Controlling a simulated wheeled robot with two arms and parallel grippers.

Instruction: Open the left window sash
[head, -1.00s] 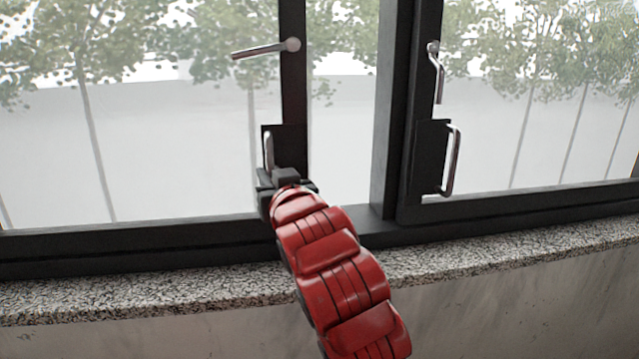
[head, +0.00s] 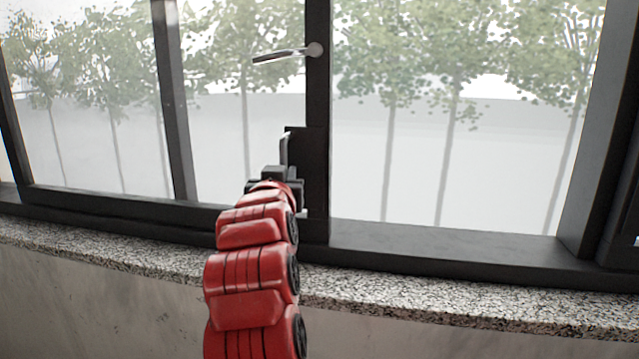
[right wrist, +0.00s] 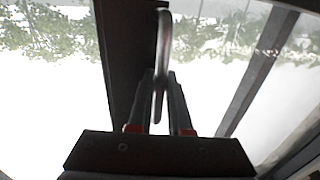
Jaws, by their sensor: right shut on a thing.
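The left window sash has a dark right stile (head: 318,110) with a metal lever (head: 285,55) standing level towards the left. Below it, a curved metal pull handle (head: 285,147) sits on a dark plate. My right gripper (head: 277,174), at the end of a red arm, is shut on the pull handle. In the right wrist view, the two fingers (right wrist: 160,80) are on either side of the bright handle bar (right wrist: 164,35). A wide gap separates the sash stile from the dark frame post (head: 592,130) at the right. My left gripper is not in view.
A speckled stone sill (head: 420,301) runs below the window, above a grey wall (head: 100,295). A dark upright bar (head: 172,110) stands left of my gripper. Trees show outside. The gap right of the sash stile looks clear.

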